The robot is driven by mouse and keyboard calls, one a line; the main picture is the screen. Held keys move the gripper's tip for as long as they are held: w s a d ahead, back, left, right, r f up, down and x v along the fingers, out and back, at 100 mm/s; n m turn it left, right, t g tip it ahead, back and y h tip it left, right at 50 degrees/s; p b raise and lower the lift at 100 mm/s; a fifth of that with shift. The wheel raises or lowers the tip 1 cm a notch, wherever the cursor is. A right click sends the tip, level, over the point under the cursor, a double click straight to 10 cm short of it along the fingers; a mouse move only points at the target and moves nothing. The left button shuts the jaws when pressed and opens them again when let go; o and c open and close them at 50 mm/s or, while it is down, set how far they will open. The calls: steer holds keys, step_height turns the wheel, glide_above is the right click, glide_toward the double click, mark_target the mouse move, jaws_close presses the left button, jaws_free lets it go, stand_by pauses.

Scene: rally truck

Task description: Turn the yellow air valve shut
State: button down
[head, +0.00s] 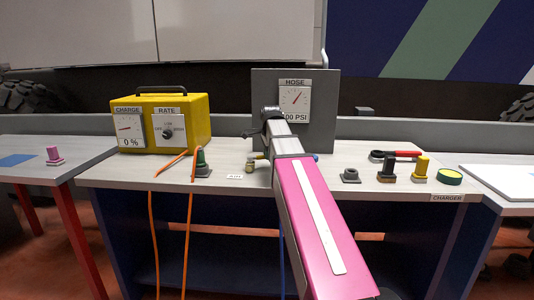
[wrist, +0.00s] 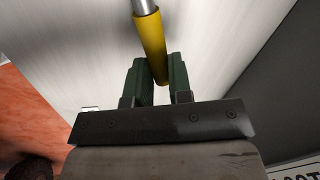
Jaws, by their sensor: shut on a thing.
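The yellow air valve handle (wrist: 151,42) shows in the wrist view as a yellow sleeve on a grey metal rod. My gripper (wrist: 158,75) has its two dark green fingers on either side of the lower end of the yellow sleeve, shut on it. In the head view my pink and grey arm reaches over the table and hides most of the valve. A small brass fitting (head: 251,163) shows just left of the arm, by the AIR label (head: 235,177). The gripper's fingertips are hidden in the head view.
The HOSE gauge panel (head: 322,105) stands behind my arm. A yellow charger box (head: 160,122) is at left, with orange cables and a green-and-black plug (head: 202,163) near it. Right of my arm lie a grey socket (head: 350,175), black plug (head: 387,168), yellow plug (head: 420,167) and red-handled tool (head: 400,154).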

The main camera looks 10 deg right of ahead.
steer(key=shift+s+a+m+h, duration=0.15)
steer(key=shift+s+m, duration=0.45)
steer(key=shift+m, duration=0.3)
steer(key=shift+s+a+m+h, duration=0.15)
steer(key=shift+s+m, duration=0.45)
steer(key=shift+m, duration=0.3)
steer(key=c, duration=1)
jaws_free()
steer(key=shift+c, duration=0.2)
steer(key=shift+r, duration=0.1)
step_height(320, 180, up, 10)
steer(key=s, duration=0.2)
steer(key=shift+a+r, duration=0.25)
steer(key=shift+a, duration=0.05)
